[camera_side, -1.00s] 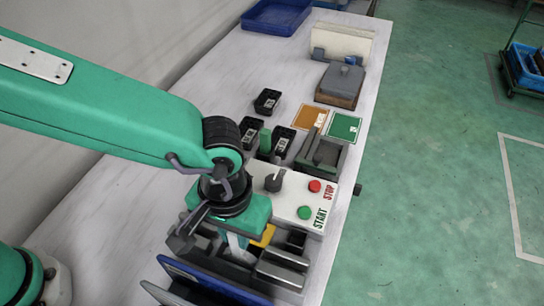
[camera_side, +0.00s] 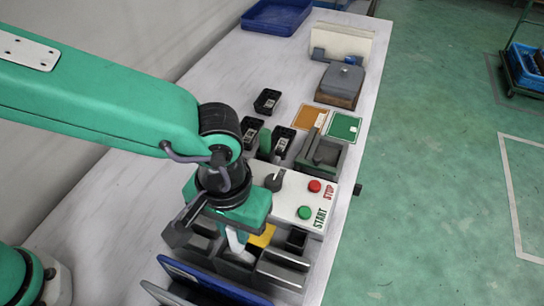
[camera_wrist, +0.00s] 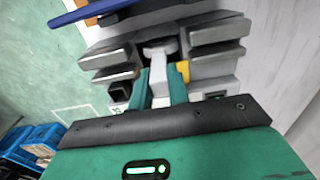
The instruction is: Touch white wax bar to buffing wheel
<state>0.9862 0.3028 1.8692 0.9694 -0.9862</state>
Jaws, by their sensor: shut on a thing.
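A pale white bar (camera_wrist: 160,88) sits between the two green fingers of my gripper (camera_wrist: 160,96) in the wrist view; I take it for the wax bar. My gripper (camera_side: 237,236) is shut on it. In the side view the white bar (camera_side: 235,243) points down from the fingers, over a grey compartmented holder. Its lower end is close to the holder, and I cannot tell whether it still touches. I cannot make out a buffing wheel for certain in either view.
A yellow block (camera_side: 262,236) sits right beside the gripper. Blue and grey upright panels (camera_side: 205,279) stand in front. A white control box (camera_side: 300,196) with red and green buttons lies behind. Farther back are small black trays (camera_side: 267,101) and a grey block (camera_side: 342,80).

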